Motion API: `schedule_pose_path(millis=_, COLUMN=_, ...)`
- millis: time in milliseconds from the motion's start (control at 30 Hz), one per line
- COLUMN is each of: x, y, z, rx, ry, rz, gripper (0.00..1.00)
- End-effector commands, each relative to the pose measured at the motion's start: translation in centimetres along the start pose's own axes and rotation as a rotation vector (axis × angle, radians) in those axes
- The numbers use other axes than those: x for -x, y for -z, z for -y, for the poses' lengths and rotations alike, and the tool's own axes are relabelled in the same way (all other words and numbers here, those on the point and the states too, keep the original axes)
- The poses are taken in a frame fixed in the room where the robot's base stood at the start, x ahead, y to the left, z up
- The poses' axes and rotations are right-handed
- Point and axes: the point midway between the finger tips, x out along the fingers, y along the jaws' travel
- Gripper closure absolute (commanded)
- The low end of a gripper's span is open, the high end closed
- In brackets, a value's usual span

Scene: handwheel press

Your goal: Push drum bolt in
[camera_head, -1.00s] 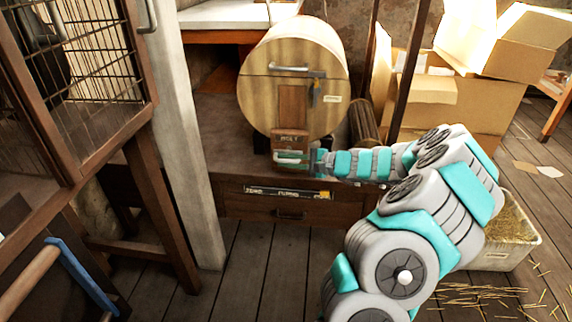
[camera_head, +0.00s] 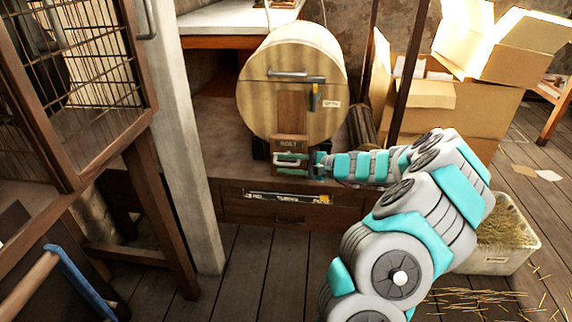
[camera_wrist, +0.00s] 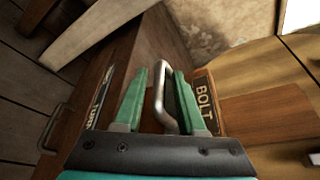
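The wooden drum (camera_head: 290,60) lies on its side on a dark wooden base, its round face turned to me. A block labelled BOLT (camera_head: 290,142) sits at the lower edge of that face; its label also shows in the wrist view (camera_wrist: 205,103). A silver U-shaped bolt handle (camera_wrist: 160,95) sticks out from the block. My gripper (camera_head: 291,164) is at the handle, coming from the right. How far the bolt is in cannot be told.
A drawer front with a turns label (camera_head: 288,197) is below the drum. A wooden post (camera_head: 182,140) and wire cage (camera_head: 95,60) stand on the left. Cardboard boxes (camera_head: 440,110) and a straw-filled crate (camera_head: 505,240) are on the right. The front centre floor is clear.

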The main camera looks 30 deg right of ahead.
Motion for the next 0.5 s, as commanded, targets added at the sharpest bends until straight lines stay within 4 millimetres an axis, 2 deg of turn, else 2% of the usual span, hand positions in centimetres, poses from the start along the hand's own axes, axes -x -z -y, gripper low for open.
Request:
schedule_pose_path(millis=400, x=6.0, y=0.2, z=0.0, rx=-0.001, ry=0.002, rz=-0.006, gripper=0.55)
schedule_pose_path(millis=500, x=7.0, y=0.1, z=0.0, rx=0.001, ry=0.001, rz=-0.003, gripper=0.55)
